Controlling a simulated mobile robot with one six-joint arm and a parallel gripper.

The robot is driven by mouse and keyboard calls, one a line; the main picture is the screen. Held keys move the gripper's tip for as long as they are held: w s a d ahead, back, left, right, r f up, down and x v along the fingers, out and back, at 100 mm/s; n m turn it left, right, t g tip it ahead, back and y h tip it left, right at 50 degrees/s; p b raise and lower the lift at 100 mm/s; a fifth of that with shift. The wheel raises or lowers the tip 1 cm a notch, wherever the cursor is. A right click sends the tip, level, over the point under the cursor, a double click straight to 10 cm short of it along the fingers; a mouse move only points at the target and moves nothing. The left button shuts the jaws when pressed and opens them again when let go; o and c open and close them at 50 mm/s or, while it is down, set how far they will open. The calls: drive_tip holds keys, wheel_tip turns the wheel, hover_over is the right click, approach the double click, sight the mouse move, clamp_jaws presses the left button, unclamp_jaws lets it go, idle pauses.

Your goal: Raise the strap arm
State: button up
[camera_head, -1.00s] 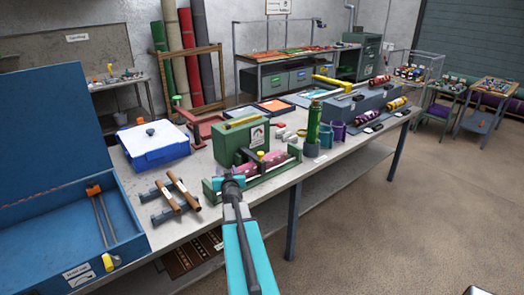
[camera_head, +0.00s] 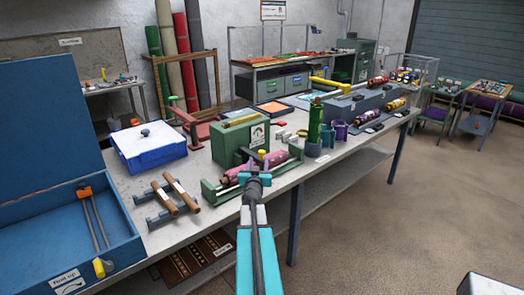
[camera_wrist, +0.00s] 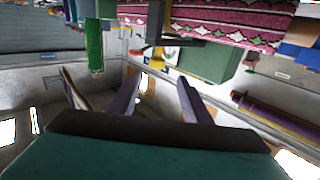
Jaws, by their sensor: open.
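A green machine (camera_head: 233,146) with a gauge stands on the long bench. A pink patterned rug roll (camera_head: 277,158) lies in its green front cradle; the roll crosses the top of the wrist view (camera_wrist: 235,22). A dark strap-like arm (camera_wrist: 155,22) passes across the roll in the wrist view, with a dark and red bar beside it. In the head view a yellow knob (camera_head: 262,152) stands by the roll, but the strap arm is hard to make out. My gripper (camera_head: 257,180) is in front of the cradle, partly hiding it.
Left on the bench are a blue-and-white box (camera_head: 148,146), a rack with brown rollers (camera_head: 170,196) and an open blue case (camera_head: 60,220). A green bottle (camera_head: 314,125) and cups stand right of the machine.

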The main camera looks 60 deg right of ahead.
drive_tip(key=shift+s+d, duration=0.15)
drive_tip(key=shift+d, duration=0.05)
drive_tip(key=shift+p+x, duration=1.2)
drive_tip(key=shift+x, duration=5.65)
